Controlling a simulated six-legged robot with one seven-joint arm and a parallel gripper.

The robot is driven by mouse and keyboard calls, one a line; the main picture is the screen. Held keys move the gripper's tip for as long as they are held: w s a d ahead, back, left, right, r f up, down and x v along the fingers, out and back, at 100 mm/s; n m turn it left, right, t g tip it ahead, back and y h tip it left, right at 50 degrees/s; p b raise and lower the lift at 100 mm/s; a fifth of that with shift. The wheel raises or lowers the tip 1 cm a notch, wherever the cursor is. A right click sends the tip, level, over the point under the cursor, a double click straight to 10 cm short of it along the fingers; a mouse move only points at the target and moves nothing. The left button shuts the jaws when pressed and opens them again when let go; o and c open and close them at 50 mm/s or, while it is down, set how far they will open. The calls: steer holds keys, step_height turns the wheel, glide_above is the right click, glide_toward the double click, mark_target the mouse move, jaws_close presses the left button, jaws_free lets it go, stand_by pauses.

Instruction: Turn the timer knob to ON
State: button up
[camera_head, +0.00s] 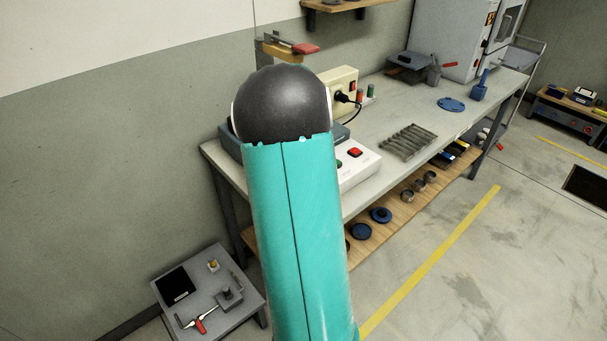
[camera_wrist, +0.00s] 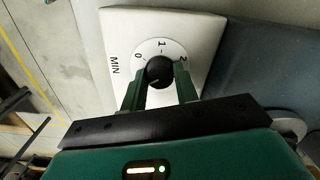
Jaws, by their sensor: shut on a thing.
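The timer knob (camera_wrist: 159,72) is a round black dial on a white panel (camera_wrist: 200,22) in the wrist view. A white disc around it carries the marks 0, 1 and 2, with MIN printed beside it. No ON label can be read. My gripper (camera_wrist: 160,88) has its two green fingers on either side of the knob, shut on it. In the head view my teal arm hides the gripper and the knob. A white box with a red switch (camera_head: 355,152) shows just right of my arm there; I cannot tell if it carries the knob.
A long grey workbench (camera_head: 440,118) runs to the back right. It bears a cream box (camera_head: 338,88) with a plugged black cable, a row of grey tools (camera_head: 408,141) and a blue disc (camera_head: 451,104). A low grey stand (camera_head: 205,300) is at lower left.

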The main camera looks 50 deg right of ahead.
steer(key=shift+m, duration=0.3)
steer(key=o, duration=1)
steer(key=shift+r, duration=0.15)
step_height(320, 180, up, 14)
steer(key=shift+f, duration=0.2)
